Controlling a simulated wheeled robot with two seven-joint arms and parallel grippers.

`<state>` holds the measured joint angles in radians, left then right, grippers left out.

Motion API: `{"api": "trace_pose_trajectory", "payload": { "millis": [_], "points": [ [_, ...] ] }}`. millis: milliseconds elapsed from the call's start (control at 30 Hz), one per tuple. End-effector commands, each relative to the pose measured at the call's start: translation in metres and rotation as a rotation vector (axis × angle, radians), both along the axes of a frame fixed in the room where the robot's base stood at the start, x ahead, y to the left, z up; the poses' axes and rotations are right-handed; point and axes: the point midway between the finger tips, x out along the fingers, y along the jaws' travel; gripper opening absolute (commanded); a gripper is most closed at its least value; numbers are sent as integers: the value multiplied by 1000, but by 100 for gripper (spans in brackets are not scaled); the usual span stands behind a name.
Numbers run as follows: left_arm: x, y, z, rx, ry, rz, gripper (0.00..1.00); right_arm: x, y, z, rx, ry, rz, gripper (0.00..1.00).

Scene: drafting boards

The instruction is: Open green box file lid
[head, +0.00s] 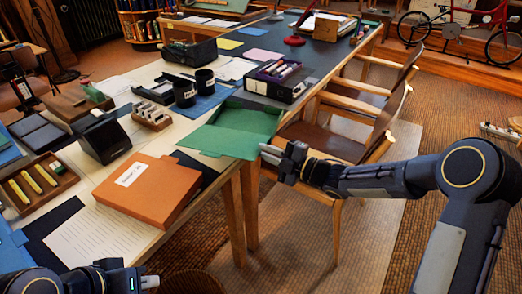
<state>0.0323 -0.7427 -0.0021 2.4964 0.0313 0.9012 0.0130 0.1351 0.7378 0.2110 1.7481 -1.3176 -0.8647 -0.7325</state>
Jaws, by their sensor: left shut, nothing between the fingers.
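The green box file (249,119) lies near the table's right edge. A flat green panel (218,140) spreads from its near side and reaches to the table edge; it looks like the lid laid open, though I cannot tell for sure. My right gripper (266,152) is just right of the panel's near right corner, at the table edge. I cannot tell whether it touches the panel, or whether its fingers are apart. My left gripper (152,282) is shut and empty at the bottom, well away from the green box file.
An orange box (151,190) lies nearer on the table. Black mugs (184,94), a wooden block holder (151,115) and a black box of rolls (273,81) surround the green box file. Wooden chairs (326,136) stand right of the table, close to my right arm.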

Motion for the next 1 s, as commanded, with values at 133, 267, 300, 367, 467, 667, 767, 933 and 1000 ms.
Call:
{"api": "trace_pose_trajectory", "payload": {
  "millis": [133,267,300,367,467,667,767,933,1000],
  "points": [
    [0,0,-1,0,0,0,0,-6,-9,0,1,1,-1,11],
    [0,0,-2,0,0,0,0,-10,-18,0,1,1,-2,11],
    [0,0,-2,0,0,0,0,-12,-20,0,1,1,-2,11],
    [0,0,-2,0,0,0,0,-14,-23,0,0,0,-1,11],
    [0,0,-3,0,0,0,0,-18,-29,0,1,1,-1,11],
    [0,0,-3,0,0,0,0,-22,-34,0,1,1,0,11],
    [0,0,-3,0,0,0,0,-22,-34,0,1,1,0,11],
    [0,0,-4,0,0,0,0,-22,-34,-1,1,1,0,11],
    [0,0,-8,0,0,0,0,-22,-34,-2,0,-1,0,11]
  ]
}}
